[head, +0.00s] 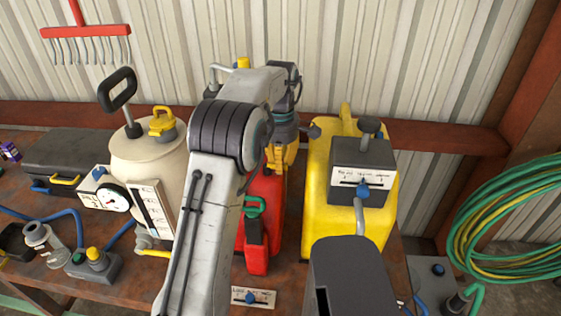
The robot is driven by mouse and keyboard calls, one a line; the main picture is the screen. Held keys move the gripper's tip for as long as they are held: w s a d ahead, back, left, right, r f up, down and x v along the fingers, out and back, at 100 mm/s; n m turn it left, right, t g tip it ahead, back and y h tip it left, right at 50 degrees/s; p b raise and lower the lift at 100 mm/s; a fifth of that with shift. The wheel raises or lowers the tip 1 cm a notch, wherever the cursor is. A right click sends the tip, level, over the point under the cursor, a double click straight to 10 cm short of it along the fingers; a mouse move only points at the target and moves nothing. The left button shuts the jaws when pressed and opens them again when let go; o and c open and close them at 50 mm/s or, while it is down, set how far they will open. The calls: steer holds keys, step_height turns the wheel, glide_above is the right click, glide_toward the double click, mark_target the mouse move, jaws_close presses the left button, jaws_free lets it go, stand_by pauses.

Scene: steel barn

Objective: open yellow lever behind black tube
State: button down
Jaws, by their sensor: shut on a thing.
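My gripper (286,142) is beyond my bent arm, pointing down above the red can (258,222). It is shut on a yellow part (292,156) at the top of that can; the fingertips and contact are largely hidden. I cannot tell whether this part is the lever named in the task. Another yellow lever (154,253) sticks out from the valve low on the cream tank (138,160). A yellow clamp-like handle (163,124) sits on the tank's top, beside a black loop handle (117,90). I cannot single out a black tube.
A yellow can (320,190) with a dark gauge box (362,160) stands close to the right of my gripper. A dark toolbox (68,160) and blue hoses (75,222) are at the left. Coiled green hose (480,235) hangs at the right. A corrugated wall (400,60) closes the back.

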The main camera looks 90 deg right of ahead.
steer(key=shift+a+f, duration=0.1)
steer(key=shift+f, duration=0.1)
steer(key=c, duration=1)
jaws_free()
steer(key=shift+r, duration=0.1)
